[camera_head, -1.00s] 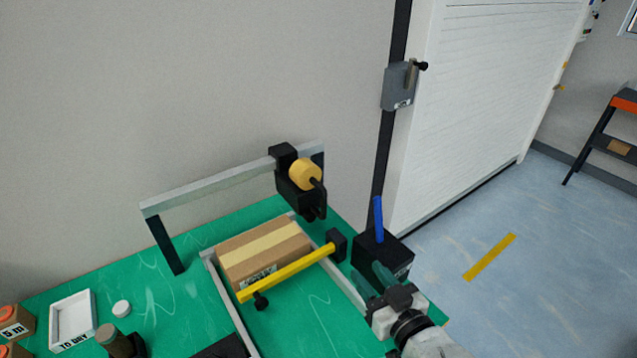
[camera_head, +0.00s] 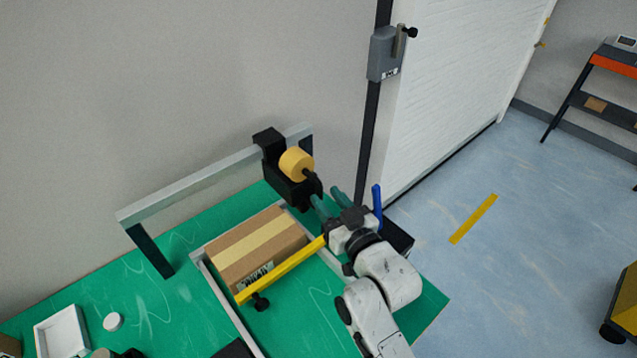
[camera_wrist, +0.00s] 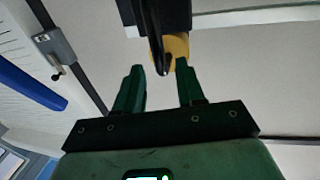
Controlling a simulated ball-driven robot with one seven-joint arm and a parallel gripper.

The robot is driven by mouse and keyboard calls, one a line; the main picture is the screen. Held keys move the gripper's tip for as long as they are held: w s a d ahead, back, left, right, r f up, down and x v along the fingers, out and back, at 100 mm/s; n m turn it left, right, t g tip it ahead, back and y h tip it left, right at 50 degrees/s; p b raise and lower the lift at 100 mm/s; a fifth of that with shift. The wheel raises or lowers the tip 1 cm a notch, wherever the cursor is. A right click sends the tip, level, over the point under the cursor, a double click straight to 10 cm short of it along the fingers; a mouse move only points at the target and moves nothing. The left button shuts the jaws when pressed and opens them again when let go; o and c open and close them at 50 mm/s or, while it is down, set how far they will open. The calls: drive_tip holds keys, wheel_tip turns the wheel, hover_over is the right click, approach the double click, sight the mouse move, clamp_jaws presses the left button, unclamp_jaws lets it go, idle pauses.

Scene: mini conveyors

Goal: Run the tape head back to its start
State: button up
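The tape head (camera_head: 287,181) is a black block with a yellow tape roll (camera_head: 296,161), at the right end of a grey overhead rail (camera_head: 190,190). A cardboard box (camera_head: 240,262) with a tan tape strip on top lies below the rail, behind a yellow bar (camera_head: 285,268). My gripper (camera_head: 328,200) is just right of and in front of the tape head. In the wrist view, my gripper's green fingers (camera_wrist: 160,90) are apart, with the tape head's dark handle (camera_wrist: 157,42) ahead between them. No contact shows.
A black box with a blue lever (camera_head: 377,206) stands right of my gripper, partly hidden by my arm. A white tray (camera_head: 62,335) and a white disc (camera_head: 113,321) lie at the left of the green table (camera_head: 310,310). A grey latch box (camera_head: 385,55) is on the door post.

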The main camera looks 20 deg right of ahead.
sight(322, 192)
drive_tip(key=shift+w+a+p, duration=0.15)
drive_tip(key=shift+w+p, duration=0.05)
drive_tip(key=shift+w, duration=0.9)
drive_tip(key=shift+w+a+p, duration=0.1)
drive_tip(key=shift+w+p, duration=0.05)
drive_tip(key=shift+w, duration=0.9)
drive_tip(key=shift+c, duration=0.5)
clamp_jaws()
